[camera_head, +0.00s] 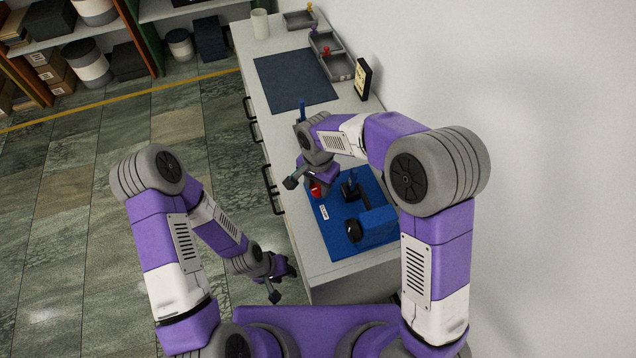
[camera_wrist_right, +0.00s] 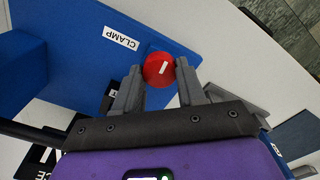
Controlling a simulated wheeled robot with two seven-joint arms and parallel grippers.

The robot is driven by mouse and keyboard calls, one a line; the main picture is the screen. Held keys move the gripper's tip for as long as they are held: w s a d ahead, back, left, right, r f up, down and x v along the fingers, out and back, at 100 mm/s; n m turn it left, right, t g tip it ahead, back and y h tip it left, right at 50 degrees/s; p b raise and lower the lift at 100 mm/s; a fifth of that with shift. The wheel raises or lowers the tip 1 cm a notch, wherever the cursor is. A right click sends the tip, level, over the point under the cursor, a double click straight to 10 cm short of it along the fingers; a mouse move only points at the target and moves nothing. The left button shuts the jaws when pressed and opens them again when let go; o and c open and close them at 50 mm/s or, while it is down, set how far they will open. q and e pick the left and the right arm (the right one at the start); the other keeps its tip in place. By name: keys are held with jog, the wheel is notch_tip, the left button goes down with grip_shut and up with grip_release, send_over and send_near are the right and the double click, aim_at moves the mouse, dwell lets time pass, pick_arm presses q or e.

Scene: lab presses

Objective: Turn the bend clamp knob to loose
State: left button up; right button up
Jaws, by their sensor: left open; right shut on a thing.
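The red clamp knob (camera_wrist_right: 159,70) has a white line on its face and sits by a white "CLAMP" label (camera_wrist_right: 121,38) on the blue press base (camera_wrist_right: 75,30). In the head view the knob (camera_head: 316,190) is partly hidden by my right arm, and the blue press (camera_head: 375,226) stands beside it. My right gripper (camera_wrist_right: 160,82) is shut on the knob, one finger on each side. My left gripper (camera_head: 282,280) is open and empty, low beside the bench front, away from the press.
The light bench (camera_head: 350,280) runs away along the wall. It bears a dark mat (camera_head: 293,80), grey trays (camera_head: 330,45), a small black framed display (camera_head: 362,79) and a pale cup (camera_head: 260,24). Shelves with boxes stand at the far left. Floor left of the bench is clear.

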jog(key=n+p, duration=0.1)
jog(key=n, duration=0.3)
jog(key=shift+n, duration=0.3)
jog(key=n, duration=0.5)
jog(key=shift+p, duration=0.4)
jog(key=n+p, duration=0.1)
jog(key=n, duration=0.4)
jog(key=shift+a+r, duration=0.1)
jog(key=n+p, duration=0.1)
jog(key=n, duration=0.3)
jog(key=n+p, duration=0.1)
jog(key=n, duration=0.4)
jog(key=n+p, duration=0.1)
jog(key=n, duration=0.2)
jog(key=shift+n, duration=0.3)
jog(key=n+p, duration=0.1)
jog(key=n, duration=0.2)
jog(key=shift+s+n+p, duration=0.1)
jog(key=shift+n+p, duration=0.9)
jog(key=shift+n, duration=1.3)
